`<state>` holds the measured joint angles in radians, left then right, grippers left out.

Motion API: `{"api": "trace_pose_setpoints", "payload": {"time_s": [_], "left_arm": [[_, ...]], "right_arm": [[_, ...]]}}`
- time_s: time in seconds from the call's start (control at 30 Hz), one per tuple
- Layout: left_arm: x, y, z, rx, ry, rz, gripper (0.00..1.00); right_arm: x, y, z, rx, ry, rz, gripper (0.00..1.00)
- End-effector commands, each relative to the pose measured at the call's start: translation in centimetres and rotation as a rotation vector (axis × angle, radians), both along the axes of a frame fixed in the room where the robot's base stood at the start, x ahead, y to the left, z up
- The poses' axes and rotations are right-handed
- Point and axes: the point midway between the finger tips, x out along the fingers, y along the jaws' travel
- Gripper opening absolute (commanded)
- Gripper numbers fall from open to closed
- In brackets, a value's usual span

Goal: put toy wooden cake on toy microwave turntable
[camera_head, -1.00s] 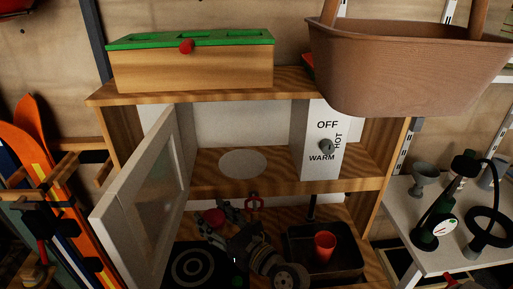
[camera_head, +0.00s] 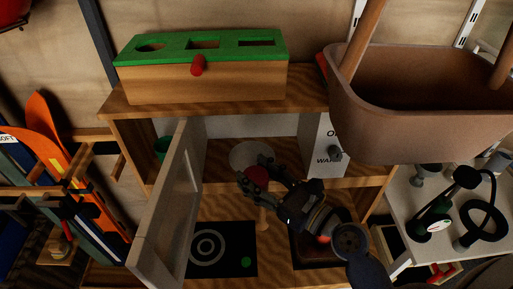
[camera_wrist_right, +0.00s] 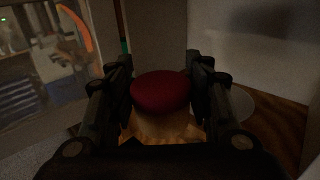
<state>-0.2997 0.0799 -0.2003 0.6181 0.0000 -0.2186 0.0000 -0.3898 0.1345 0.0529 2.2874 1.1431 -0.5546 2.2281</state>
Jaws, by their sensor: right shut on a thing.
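The toy wooden cake (camera_head: 257,177) has a round red top, and the right wrist view shows it (camera_wrist_right: 160,92) between both fingers. My right gripper (camera_head: 262,172) is shut on it at the front of the open microwave. The toy microwave turntable (camera_head: 243,153) is a pale flat disc on the wooden microwave floor, partly hidden by my gripper. Its edge shows right of the fingers in the right wrist view (camera_wrist_right: 238,102). The cake looks apart from the disc, but its exact height is unclear. My left gripper is out of view.
The microwave door (camera_head: 172,205) stands open to the left. The dial panel (camera_head: 322,148) borders the cavity on the right. Below are a dark stove plate (camera_head: 222,249) and a dark sink (camera_head: 303,248). A brown basket (camera_head: 420,115) and a green-topped box (camera_head: 200,70) stand above.

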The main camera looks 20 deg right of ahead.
Motion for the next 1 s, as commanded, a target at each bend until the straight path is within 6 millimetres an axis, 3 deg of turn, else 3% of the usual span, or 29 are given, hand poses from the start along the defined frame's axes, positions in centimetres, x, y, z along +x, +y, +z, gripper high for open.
{"api": "trace_pose_setpoints", "payload": {"time_s": [0.3,0.5,0.67,0.9,1.0], "left_arm": [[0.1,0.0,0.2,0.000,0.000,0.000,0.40],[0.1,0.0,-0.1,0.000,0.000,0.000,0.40],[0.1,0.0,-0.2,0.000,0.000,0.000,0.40],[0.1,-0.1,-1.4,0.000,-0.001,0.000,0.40],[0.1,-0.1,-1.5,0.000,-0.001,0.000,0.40]], "right_arm": [[7.7,-2.0,-0.6,-0.002,-0.003,-0.001,0.22],[11.7,-3.0,-1.1,-0.001,-0.002,-0.001,0.22],[13.0,-3.4,-1.3,-0.001,0.000,-0.001,0.22],[13.1,-3.4,-4.4,0.000,0.001,-0.001,0.22],[13.1,-3.4,-4.8,0.000,0.000,-0.002,0.22]]}}
